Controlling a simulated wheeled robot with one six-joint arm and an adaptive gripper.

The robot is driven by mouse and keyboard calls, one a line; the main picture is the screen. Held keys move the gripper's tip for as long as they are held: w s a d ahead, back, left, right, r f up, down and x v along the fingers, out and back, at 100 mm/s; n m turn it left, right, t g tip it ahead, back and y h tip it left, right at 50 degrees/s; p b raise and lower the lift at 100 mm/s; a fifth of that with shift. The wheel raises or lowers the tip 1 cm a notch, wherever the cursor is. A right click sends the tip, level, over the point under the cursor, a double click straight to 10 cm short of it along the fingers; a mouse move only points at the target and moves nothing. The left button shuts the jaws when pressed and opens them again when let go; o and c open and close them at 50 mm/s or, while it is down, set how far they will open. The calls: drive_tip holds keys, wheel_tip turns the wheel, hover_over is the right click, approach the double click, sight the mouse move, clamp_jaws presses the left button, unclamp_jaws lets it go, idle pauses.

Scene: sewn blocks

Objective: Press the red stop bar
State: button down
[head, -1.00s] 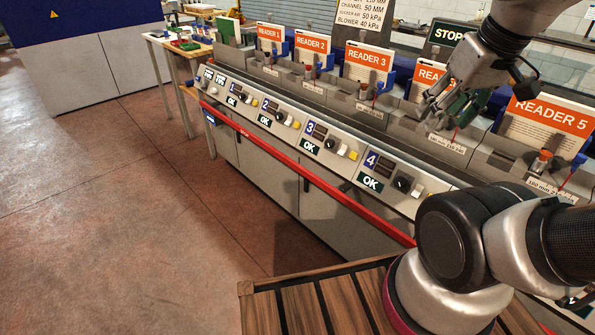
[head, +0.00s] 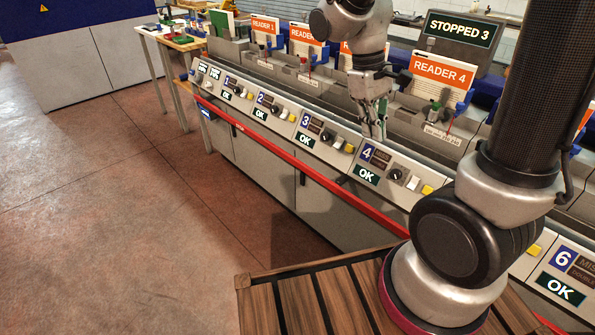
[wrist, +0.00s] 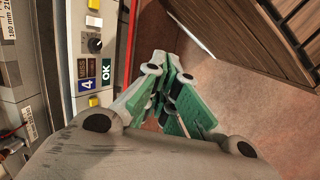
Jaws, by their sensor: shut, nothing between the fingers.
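The red stop bar (head: 290,159) is a long straight rail along the front of the machine, below the control panels. It also shows in the wrist view as a thin red strip (wrist: 133,40) beside the panel edge. My gripper (head: 377,132) has green finger pads and points downward, shut and empty. In the head view it appears in front of the panels near station 4, above the bar's line. In the wrist view the fingertips (wrist: 172,62) appear to the right of the bar, against the floor. No contact with the bar is visible. My arm hides the bar's right part.
The sloped control panels (head: 405,165) carry knobs, yellow buttons and green OK displays. A sign (head: 460,29) reads "STOPPED 3". Reader cards such as Reader 4 (head: 443,70) stand behind. A slatted wooden surface (head: 310,302) is at the front. The floor (head: 130,190) left is clear.

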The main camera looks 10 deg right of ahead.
sight(314, 174)
drive_tip(key=w+a+f+n+t+h, duration=0.1)
drive_tip(key=w+a+f+n+h, duration=0.1)
drive_tip(key=w+a+f+n, duration=0.65)
drive_tip(key=w+f+n+t+h, duration=0.15)
drive_tip(key=w+f, duration=0.45)
drive_tip(key=f, duration=0.7)
drive_tip(key=w+a+f+n+t+h, duration=0.1)
drive_tip(key=w+a+f+n+h, duration=0.2)
drive_tip(key=w+a+f+n, duration=0.55)
drive_tip(key=w+a+f+t, duration=0.1)
drive_tip(key=w+t, duration=0.1)
drive_tip(key=w, duration=0.4)
drive_tip(key=shift+w+a+f+n+t+y, duration=0.35)
drive_tip(key=shift+f+n, duration=0.05)
drive_tip(key=shift+n, duration=0.05)
drive_tip(key=d+r+x, duration=0.1)
drive_tip(key=r+x, duration=0.1)
drive_tip(key=x, duration=1.1)
drive_tip(key=shift+w+d, duration=0.35)
drive_tip(key=shift+w, duration=0.05)
